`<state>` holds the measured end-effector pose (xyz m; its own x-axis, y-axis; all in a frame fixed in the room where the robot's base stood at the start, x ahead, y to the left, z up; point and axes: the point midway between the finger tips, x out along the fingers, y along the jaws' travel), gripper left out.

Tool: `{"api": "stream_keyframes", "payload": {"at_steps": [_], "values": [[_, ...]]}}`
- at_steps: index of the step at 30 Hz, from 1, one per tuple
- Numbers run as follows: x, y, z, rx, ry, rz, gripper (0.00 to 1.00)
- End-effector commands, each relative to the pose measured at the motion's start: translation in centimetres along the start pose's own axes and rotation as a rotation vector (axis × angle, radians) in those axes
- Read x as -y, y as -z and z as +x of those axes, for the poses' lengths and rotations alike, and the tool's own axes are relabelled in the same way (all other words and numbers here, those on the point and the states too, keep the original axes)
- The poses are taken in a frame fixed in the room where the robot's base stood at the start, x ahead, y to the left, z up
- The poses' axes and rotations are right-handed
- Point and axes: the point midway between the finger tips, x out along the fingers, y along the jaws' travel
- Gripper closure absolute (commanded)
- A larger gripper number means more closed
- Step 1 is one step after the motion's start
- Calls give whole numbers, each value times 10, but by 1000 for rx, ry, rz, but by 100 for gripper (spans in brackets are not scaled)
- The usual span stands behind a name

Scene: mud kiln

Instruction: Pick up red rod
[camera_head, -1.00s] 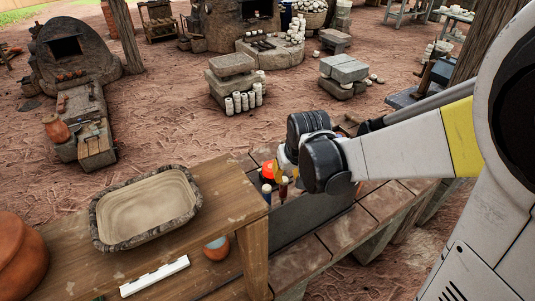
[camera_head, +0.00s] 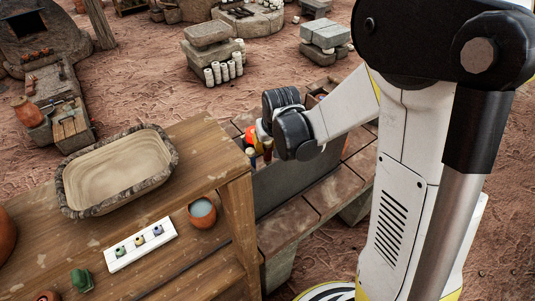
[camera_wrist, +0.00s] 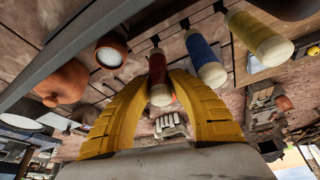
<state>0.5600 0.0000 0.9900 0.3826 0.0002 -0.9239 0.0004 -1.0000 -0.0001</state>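The red rod (camera_wrist: 158,72), with a pale end, shows in the wrist view between the two yellow fingers of my gripper (camera_wrist: 159,82). The fingertips are close on both sides of it; I cannot tell whether they press on it. A blue rod (camera_wrist: 205,58) and a yellow rod (camera_wrist: 257,38) stand in a row to its right. In the head view my gripper is at the rods above a grey block, mostly hidden by my wrist. The red rod (camera_head: 268,153) shows there beside the blue rod (camera_head: 250,156).
A wooden table (camera_head: 190,150) at left bears a stone-rimmed basin (camera_head: 72,200), a white strip (camera_head: 115,264) with small coloured pieces and a green object (camera_head: 81,281). A grey block (camera_head: 290,185) stands under my wrist on brown tiles.

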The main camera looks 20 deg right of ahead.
Motion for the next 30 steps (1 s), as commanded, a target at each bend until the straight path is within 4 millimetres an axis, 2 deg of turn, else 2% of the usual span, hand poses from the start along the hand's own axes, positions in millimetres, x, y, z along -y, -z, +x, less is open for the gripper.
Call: {"api": "stream_keyframes", "payload": {"at_steps": [14,17,24,30], "values": [[0,1,-3,0,0,0,100],[0,6,-15,0,0,0,100],[0,26,-63,0,0,0,100],[0,36,-88,0,0,0,100]]}}
